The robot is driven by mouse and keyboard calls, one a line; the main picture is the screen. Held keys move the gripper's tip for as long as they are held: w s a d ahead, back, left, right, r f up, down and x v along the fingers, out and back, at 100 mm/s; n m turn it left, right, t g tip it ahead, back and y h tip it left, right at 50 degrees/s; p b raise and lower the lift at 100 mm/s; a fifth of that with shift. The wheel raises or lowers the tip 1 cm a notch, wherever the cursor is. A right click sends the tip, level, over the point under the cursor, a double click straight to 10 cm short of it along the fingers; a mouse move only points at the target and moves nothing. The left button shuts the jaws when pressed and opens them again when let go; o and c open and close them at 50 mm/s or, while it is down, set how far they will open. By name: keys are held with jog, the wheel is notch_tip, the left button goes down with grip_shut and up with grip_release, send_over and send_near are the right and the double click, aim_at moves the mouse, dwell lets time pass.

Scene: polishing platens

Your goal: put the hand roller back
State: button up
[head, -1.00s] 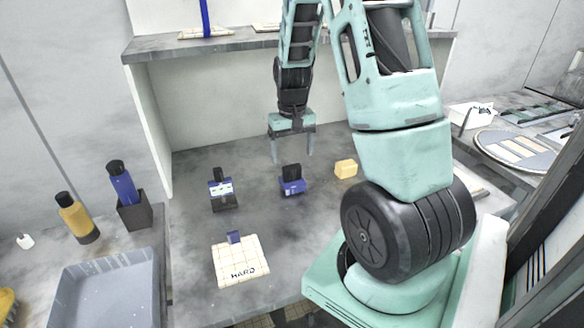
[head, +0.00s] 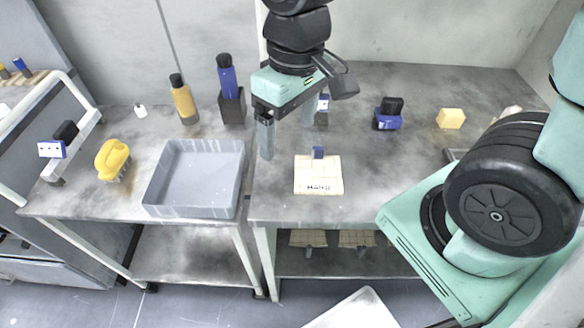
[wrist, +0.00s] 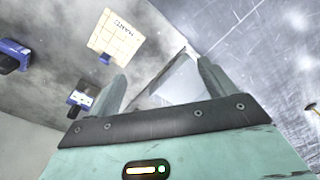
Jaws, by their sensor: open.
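I cannot tell for sure which thing is the hand roller. One candidate is a blue block with a black upper part (head: 388,115), standing on the right table; it also shows at the left edge of the wrist view (wrist: 14,57). Another is a small blue and black piece with a white label (head: 323,104), partly hidden behind my gripper; the wrist view shows it near a fingertip (wrist: 82,98). A similar labelled black piece (head: 56,143) sits on the far-left rail. My gripper (head: 287,130) is open and empty, above the right table's left edge.
A grey tray (head: 193,204), yellow brush (head: 114,158), amber bottle (head: 183,98) and blue bottle (head: 226,76) in a black holder (head: 232,107) stand left. A yellow block (head: 450,118) lies right.

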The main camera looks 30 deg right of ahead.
jog(key=s+a+n, duration=0.3)
jog(key=s+a, duration=0.1)
jog(key=s, duration=0.4)
jog(key=shift+s+a, duration=0.2)
jog(key=shift+a, duration=0.05)
jog(key=shift+r, duration=0.1)
dwell(0.5)
